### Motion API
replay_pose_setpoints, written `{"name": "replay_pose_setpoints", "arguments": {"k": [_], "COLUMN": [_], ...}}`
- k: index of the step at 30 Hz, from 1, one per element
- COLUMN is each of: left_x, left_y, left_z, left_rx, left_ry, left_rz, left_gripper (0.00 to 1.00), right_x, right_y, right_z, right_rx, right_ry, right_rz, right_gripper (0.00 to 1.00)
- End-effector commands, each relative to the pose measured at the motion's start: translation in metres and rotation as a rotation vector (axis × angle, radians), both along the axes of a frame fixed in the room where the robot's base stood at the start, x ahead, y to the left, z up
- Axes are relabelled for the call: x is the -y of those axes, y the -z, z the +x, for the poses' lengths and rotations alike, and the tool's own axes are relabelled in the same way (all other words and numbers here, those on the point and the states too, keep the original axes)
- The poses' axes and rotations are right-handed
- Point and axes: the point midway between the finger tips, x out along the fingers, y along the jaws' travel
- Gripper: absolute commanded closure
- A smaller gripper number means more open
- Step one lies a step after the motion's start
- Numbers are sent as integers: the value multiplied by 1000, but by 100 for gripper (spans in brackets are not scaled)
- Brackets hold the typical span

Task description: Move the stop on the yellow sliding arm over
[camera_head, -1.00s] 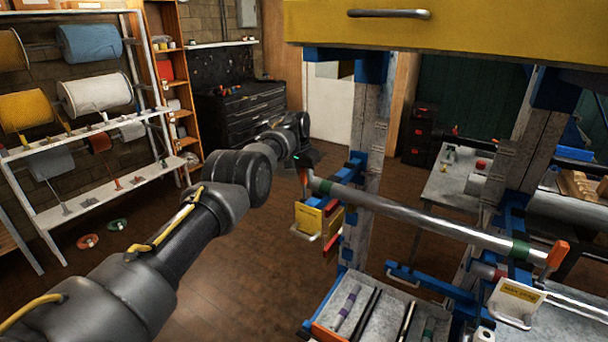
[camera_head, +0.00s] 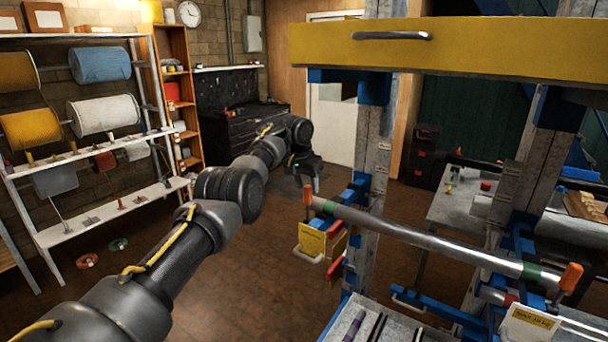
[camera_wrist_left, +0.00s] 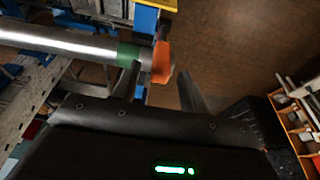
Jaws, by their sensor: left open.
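A yellow arm piece (camera_head: 312,240) with a pale handle sits on the near-left upright, under the left end of a steel pipe (camera_head: 430,236). An orange stop (camera_head: 307,194) stands upright at that pipe end, beside a green band. It also shows in the left wrist view (camera_wrist_left: 162,62). My left gripper (camera_head: 306,181) is open at the stop. In the wrist view its fingers stand apart on either side of the stop, which is nearer the left-hand finger; contact cannot be told. A second orange stop (camera_head: 570,278) stands at the pipe's right end. My right gripper is not in view.
A yellow drawer front (camera_head: 440,46) spans the top of the rack. Blue brackets and a grey tray (camera_head: 385,325) lie below the pipe. A spool shelf (camera_head: 100,215) stands at left.

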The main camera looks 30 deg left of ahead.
Motion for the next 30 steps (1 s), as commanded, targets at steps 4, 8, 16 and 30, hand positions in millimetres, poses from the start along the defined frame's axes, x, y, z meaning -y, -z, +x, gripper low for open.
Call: {"name": "replay_pose_setpoints", "arguments": {"k": [4, 8, 16, 30], "left_x": [-1, -1, -1, -1], "left_y": [-24, -43, -56, -56], "left_z": [-8, -13, -17, -17], "left_rx": [3, 1, -2, -2], "left_ry": [-1, 0, 0, 1], "left_rz": [-1, 1, 0, 0], "left_gripper": [56, 56, 56, 56], "right_x": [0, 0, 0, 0], "right_y": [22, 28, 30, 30], "right_z": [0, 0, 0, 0], "right_rx": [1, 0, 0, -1], "right_ry": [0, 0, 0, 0], "right_rz": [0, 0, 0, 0], "right_gripper": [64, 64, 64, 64]}}
